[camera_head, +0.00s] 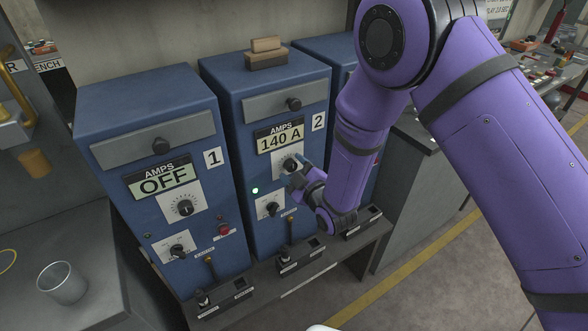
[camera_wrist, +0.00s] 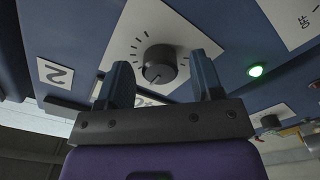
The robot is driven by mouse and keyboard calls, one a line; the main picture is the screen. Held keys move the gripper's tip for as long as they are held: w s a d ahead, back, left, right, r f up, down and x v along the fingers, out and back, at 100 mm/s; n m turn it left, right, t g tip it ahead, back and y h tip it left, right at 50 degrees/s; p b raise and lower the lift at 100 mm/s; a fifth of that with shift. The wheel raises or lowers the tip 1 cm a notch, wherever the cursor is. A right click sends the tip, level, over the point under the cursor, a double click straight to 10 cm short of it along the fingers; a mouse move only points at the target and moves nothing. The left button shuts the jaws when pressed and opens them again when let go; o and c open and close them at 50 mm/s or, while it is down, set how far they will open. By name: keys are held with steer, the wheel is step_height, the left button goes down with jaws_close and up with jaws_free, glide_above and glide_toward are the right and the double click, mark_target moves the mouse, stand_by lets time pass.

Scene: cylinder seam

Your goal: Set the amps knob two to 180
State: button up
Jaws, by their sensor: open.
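The amps knob two (camera_head: 290,164) is a dark round knob on a white dial plate, on the blue cabinet labelled 2 (camera_head: 318,121). The display (camera_head: 279,140) above it reads 140 A. In the wrist view the knob (camera_wrist: 159,64) shows with tick marks around it. My gripper (camera_head: 299,175) is in front of this knob, at its lower right in the head view. In the wrist view my gripper (camera_wrist: 165,80) is open, with one finger on each side of the knob. I cannot tell whether either finger touches it.
A green light (camera_head: 255,190) is lit on cabinet two, above a lower knob (camera_head: 270,208). Cabinet one (camera_head: 150,100) stands close on the left and its display reads OFF. A third blue cabinet (camera_head: 330,48) is mostly behind my arm. Levers and boxes line the ledge (camera_head: 309,285) below.

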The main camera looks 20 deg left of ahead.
steer(key=shift+w+a, duration=0.1)
steer(key=shift+c, duration=0.3)
steer(key=c, duration=0.9)
steer(key=shift+o, duration=0.2)
steer(key=shift+m, duration=0.3)
steer(key=m, duration=0.3)
steer(key=shift+m, duration=0.3)
steer(key=m, duration=0.3)
steer(key=shift+m, duration=0.3)
steer(key=m, duration=0.4)
steer(key=shift+m, duration=2)
